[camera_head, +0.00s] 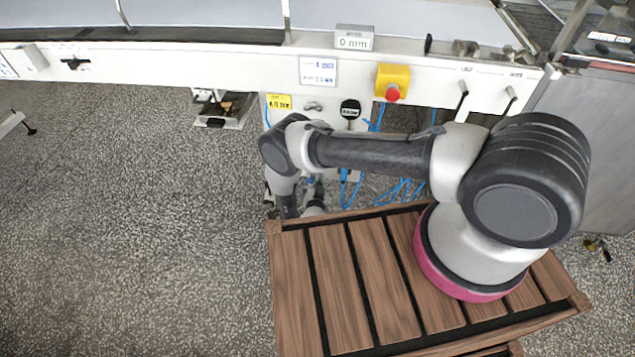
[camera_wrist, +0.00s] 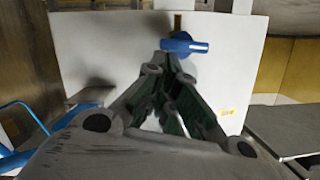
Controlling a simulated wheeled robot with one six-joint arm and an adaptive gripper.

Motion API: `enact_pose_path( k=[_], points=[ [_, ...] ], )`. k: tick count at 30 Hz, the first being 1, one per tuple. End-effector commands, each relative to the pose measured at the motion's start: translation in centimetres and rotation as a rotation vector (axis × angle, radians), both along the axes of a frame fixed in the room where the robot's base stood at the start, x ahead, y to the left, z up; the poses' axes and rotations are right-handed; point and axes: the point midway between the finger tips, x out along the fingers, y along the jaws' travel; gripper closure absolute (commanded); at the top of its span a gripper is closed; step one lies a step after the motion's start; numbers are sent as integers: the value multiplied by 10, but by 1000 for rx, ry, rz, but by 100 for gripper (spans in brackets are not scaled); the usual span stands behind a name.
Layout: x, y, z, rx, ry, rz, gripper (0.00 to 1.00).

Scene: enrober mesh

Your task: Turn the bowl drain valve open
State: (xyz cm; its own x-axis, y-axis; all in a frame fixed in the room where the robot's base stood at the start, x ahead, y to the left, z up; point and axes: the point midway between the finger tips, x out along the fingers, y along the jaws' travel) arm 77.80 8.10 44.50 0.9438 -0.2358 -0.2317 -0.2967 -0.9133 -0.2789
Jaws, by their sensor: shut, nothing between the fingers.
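The drain valve shows in the wrist view as a blue handle (camera_wrist: 184,44) on a pale panel (camera_wrist: 100,50), with its lever lying roughly level and pointing right. My gripper (camera_wrist: 168,60) is shut and empty, with its tips just below and slightly left of the blue handle in that picture. I cannot tell whether the tips touch the handle. In the head view my arm reaches down in front of the machine, and the valve and fingertips are hidden behind it.
The machine's white rail (camera_head: 200,68) runs above, with a yellow box and red button (camera_head: 393,92). Blue hoses (camera_wrist: 28,125) are at the wrist view's left and hang below the machine. A brass-coloured wall (camera_wrist: 281,67) is at right. Speckled floor (camera_head: 130,220) is open at left.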

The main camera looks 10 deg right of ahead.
Motion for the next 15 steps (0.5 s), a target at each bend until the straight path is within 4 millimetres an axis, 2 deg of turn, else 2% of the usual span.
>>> enact_pose_path(
  k=[15],
  points=[
    [-3,-8,-9,243,-76,0,100]
  ],
)
